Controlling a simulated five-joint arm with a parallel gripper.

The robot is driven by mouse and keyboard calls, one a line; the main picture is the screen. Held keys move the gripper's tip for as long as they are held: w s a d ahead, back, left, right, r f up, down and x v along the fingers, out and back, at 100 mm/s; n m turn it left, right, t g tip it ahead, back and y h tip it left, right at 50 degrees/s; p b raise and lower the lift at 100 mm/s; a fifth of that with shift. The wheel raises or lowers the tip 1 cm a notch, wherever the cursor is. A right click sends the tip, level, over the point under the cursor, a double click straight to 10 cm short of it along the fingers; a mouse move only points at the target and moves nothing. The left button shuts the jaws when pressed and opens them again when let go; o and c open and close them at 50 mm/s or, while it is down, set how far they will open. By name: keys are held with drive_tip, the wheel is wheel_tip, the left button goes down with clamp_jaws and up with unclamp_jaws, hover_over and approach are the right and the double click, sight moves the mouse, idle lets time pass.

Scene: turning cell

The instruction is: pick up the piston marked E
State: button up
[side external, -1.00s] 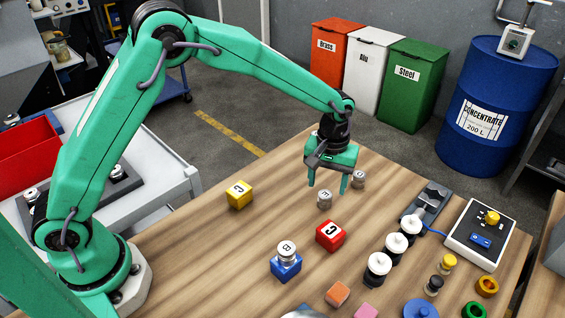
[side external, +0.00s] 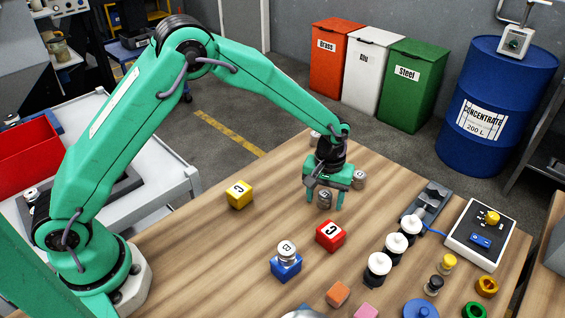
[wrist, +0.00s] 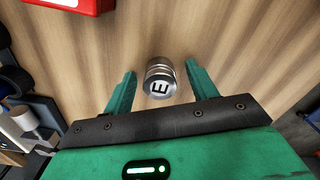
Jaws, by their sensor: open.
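The piston marked E (side external: 325,197) is a small grey metal cylinder standing on the wooden table. In the wrist view the E piston (wrist: 160,79) shows its letter on the end face, between the two green fingers. My gripper (side external: 325,204) is open, with its fingers down on either side of the piston.
Another piston (side external: 359,180) stands close to the right of my gripper. One more (side external: 315,137) is behind my wrist. A red cube (side external: 330,236), a yellow cube (side external: 239,195) and a blue cube (side external: 286,269) bearing the B piston (side external: 287,248) are nearby.

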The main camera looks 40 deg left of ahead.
sight(326, 194)
idle(0.3)
drive_tip(key=c, duration=1.1)
drive_tip(key=shift+r, duration=0.1)
drive_tip(key=shift+r, duration=0.75)
wheel_tip(326, 194, up, 2)
drive_tip(key=shift+w+r, duration=0.1)
drive_tip(key=shift+r, duration=0.1)
drive_tip(key=s+d+r, duration=0.2)
drive_tip(key=s, duration=0.1)
drive_tip(key=s+d+r, duration=0.2)
drive_tip(key=s+d, duration=0.1)
drive_tip(key=s+d+r, duration=0.2)
drive_tip(key=s+r, duration=0.1)
drive_tip(key=shift+d, duration=0.3)
